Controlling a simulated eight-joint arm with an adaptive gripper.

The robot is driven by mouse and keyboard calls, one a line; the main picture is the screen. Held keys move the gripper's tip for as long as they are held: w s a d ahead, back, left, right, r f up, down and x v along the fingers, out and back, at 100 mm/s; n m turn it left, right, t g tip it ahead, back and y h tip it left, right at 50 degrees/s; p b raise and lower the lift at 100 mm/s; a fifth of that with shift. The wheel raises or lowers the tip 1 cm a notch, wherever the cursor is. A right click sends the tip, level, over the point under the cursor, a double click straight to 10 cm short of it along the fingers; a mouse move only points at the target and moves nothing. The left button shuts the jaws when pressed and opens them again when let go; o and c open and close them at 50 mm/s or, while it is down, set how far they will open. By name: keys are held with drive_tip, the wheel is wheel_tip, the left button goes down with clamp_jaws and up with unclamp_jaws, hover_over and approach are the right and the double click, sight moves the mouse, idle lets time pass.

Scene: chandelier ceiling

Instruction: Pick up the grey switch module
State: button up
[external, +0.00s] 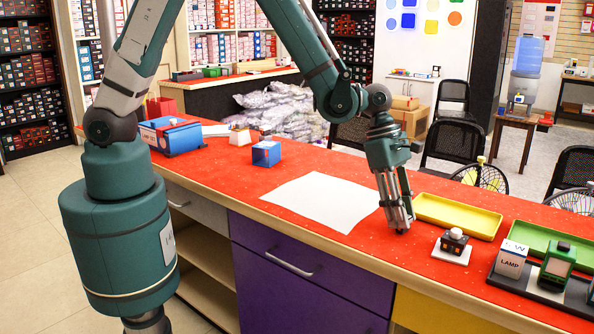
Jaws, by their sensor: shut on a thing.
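My gripper (401,229) points down at the red counter (240,170), just right of a white sheet (325,201). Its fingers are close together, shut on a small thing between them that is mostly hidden. I cannot tell clearly whether this is the grey switch module. The fingertips are at or just above the counter top. A small dark block with an orange part (454,241) sits on a white base right of my gripper, apart from it.
A yellow tray (457,217) lies behind and right of my gripper. A green tray (545,240), a white lamp box (511,259) and a green device (557,264) stand further right. A blue box (266,153) stands left. The sheet area is clear.

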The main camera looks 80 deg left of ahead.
drive_tip(key=shift+r, duration=0.15)
wheel_tip(320, 180, up, 10)
drive_tip(key=p, duration=0.1)
idle(0.7)
